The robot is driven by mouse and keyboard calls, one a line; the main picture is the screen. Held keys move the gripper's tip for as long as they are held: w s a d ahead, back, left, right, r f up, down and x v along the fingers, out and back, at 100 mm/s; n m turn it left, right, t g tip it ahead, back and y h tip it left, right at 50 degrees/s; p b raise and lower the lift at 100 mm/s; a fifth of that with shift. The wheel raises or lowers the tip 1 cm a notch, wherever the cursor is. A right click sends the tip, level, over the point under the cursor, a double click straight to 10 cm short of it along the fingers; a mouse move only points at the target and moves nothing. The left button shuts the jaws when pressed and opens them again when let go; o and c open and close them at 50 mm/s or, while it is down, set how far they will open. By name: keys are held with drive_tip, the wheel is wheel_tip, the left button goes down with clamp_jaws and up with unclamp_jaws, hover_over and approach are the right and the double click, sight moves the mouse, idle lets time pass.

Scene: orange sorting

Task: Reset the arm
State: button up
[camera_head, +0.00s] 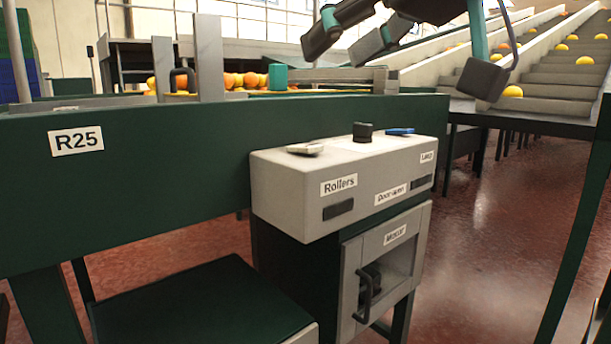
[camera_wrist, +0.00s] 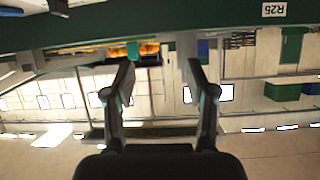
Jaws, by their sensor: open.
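My gripper (camera_head: 343,44) hangs at the top centre of the head view, above the machine. In the wrist view its two dark fingers (camera_wrist: 159,78) stand wide apart with nothing between them. Part of my arm runs out of the top edge of the head view. The wrist picture is upside down, with oranges (camera_wrist: 148,49) and a teal block beyond the fingers.
Below is a grey control box (camera_head: 300,200) with a dark knob (camera_head: 362,132), a blue item (camera_head: 400,131) and a handled door (camera_head: 395,245). The green R25 beam (camera_head: 190,180) runs left. Oranges (camera_head: 240,80) and a teal block (camera_head: 278,77) lie behind. A stepped conveyor (camera_head: 560,80) rises right.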

drive_tip(key=d+f+m, duration=0.1)
drive_tip(key=f, duration=0.2)
drive_tip(key=w+d+f+m+h, duration=0.1)
drive_tip(key=f, duration=0.3)
drive_tip(key=w+f+h, duration=0.1)
drive_tip(key=f, duration=0.2)
drive_tip(key=shift+d+f+m+g, duration=0.2)
drive_tip(key=shift+d+m+g, duration=0.1)
drive_tip(key=shift+d+m, duration=0.1)
drive_tip(key=s+d+f+m+g+h, duration=0.1)
drive_tip(key=s+d+f+h, duration=0.1)
drive_tip(key=f, duration=1)
drive_tip(key=s+d+f+m+g+h, duration=0.1)
drive_tip(key=d+f, duration=0.3)
drive_tip(key=f, duration=0.8)
drive_tip(key=s+d+f+m+g+h, duration=0.1)
drive_tip(key=s+d+f+m+h, duration=0.1)
drive_tip(key=f, duration=1)
drive_tip(key=shift+s+d+g+h, duration=0.4)
drive_tip(key=shift+s+d+h, duration=0.1)
drive_tip(key=shift+s, duration=0.5)
